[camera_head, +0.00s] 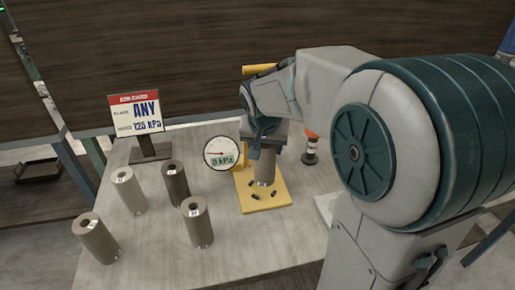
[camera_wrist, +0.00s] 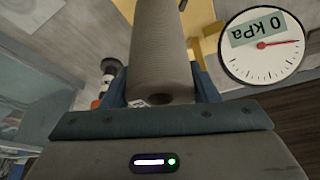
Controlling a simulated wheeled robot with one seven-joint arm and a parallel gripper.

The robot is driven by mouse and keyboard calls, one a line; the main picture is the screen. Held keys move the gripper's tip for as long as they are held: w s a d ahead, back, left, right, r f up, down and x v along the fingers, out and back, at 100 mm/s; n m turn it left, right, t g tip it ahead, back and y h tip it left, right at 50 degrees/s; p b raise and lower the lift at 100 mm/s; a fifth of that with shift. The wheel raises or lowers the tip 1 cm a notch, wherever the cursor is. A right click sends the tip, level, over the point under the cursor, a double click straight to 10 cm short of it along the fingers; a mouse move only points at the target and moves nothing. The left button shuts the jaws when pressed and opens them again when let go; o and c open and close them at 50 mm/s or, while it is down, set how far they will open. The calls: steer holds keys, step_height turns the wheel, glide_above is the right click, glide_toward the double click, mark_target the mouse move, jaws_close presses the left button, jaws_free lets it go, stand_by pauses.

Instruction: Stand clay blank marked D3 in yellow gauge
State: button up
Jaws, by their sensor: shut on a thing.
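My gripper (camera_head: 262,135) is shut on a grey-brown cylindrical clay blank (camera_head: 265,166), held upright over the yellow gauge base (camera_head: 274,198). The blank (camera_wrist: 163,50) also shows between the fingers in the wrist view. Its lower end is at or just above the base; I cannot tell whether it touches. Its mark is not readable. The gauge's round dial (camera_head: 221,154) reads 0 kPa, as it does in the wrist view (camera_wrist: 264,47). A yellow bar (camera_head: 259,69) shows above, partly hidden by my arm. Several small dark bits lie on the base.
Several other blanks stand at the left: a pale one (camera_head: 128,190), a dark one (camera_head: 175,183) and brown ones (camera_head: 197,222) (camera_head: 95,238). A job card (camera_head: 140,115) reads "ANY" and "125 kPa". An orange, black and white object (camera_head: 310,150) stands right of the gauge.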

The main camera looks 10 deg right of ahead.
steer(key=shift+w+a+f, duration=0.25)
steer(key=shift+w+f, duration=0.05)
steer(key=shift+w, duration=0.1)
steer(key=shift+f, duration=1.95)
steer(key=shift+f, duration=0.2)
steer(key=o, duration=1.5)
steer(key=shift+o, duration=0.2)
steer(key=shift+r, duration=0.15)
steer(key=shift+r, duration=0.25)
steer(key=v, duration=1.1)
steer(key=shift+s+r, duration=0.1)
steer(key=shift+s, duration=0.1)
steer(key=s+f+n+y, duration=0.1)
steer(key=s+f+n, duration=0.1)
steer(key=s, duration=0.6)
steer(key=s+d+f+n+g, duration=0.1)
steer(key=s+f+n, duration=0.1)
steer(key=s+f, duration=0.3)
steer(key=s, duration=0.3)
steer(key=shift+s+f+y, duration=0.3)
steer(key=shift+y, duration=0.1)
